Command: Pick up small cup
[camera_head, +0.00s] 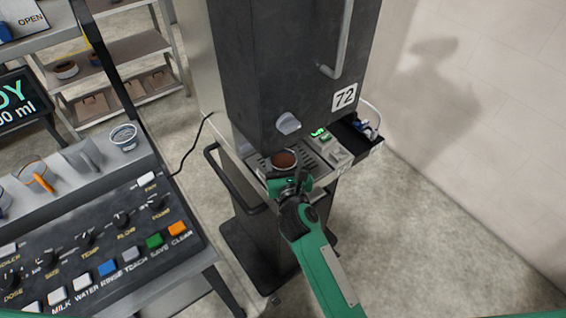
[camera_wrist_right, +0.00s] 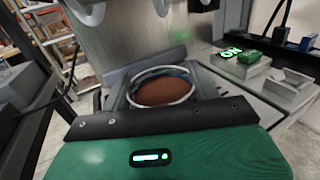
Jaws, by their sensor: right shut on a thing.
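A small round cup (camera_head: 284,160) with a pale rim and brown contents is at the drip tray under the dark dispenser marked 72. The cup also shows in the right wrist view (camera_wrist_right: 163,92), just beyond my gripper's green body. My right gripper (camera_head: 287,180) is shut on the cup from the near side. Its fingers are mostly hidden, and I cannot tell whether the cup rests on the tray or is slightly raised. My left gripper is not in view.
The dispenser (camera_head: 300,75) hangs close above the cup, with a grey knob (camera_head: 288,123) low on its front. A lit green switch (camera_head: 320,132) sits to the right. A button console (camera_head: 100,235) stands at left, with another cup (camera_head: 124,137) on its ledge.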

